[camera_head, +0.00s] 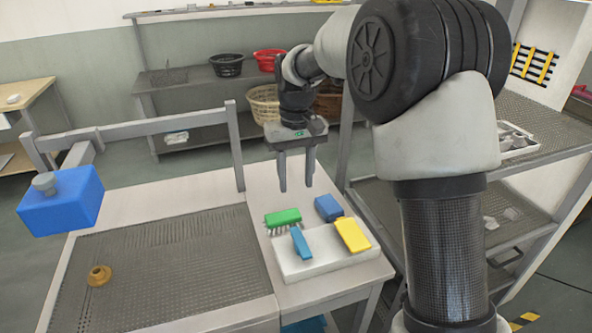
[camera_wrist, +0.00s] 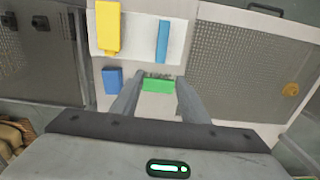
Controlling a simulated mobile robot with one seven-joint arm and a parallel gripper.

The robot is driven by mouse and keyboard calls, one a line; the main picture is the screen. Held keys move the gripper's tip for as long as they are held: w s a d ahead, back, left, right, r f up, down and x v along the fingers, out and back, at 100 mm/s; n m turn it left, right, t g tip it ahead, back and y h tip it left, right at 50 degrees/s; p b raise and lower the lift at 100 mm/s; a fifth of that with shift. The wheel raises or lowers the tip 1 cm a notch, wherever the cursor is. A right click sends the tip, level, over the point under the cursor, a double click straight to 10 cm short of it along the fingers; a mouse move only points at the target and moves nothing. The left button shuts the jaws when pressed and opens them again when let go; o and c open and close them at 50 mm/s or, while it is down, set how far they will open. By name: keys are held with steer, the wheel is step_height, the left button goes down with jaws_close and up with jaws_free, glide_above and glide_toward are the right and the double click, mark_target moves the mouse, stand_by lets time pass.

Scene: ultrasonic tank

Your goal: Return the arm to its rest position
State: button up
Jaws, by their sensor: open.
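My gripper (camera_head: 296,186) is open and empty, pointing down above the back part of the white side table. In the wrist view its two fingers (camera_wrist: 158,88) stand apart, with a green brush (camera_wrist: 158,85) visible between and below them. My arm reaches from the right of the head view toward the gripper, bent at the elbow. The green brush (camera_head: 283,217) lies at the back left of a white tray (camera_head: 300,268), below the gripper and apart from it.
A blue block (camera_head: 328,207), a yellow piece (camera_head: 352,235) and a light-blue piece (camera_head: 301,243) lie on or by the tray. A perforated tank (camera_head: 165,270) holds a brass part (camera_head: 99,275). A blue box (camera_head: 60,201) hangs at left. Shelves (camera_head: 190,75) with baskets stand behind.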

steer(key=shift+r, duration=1)
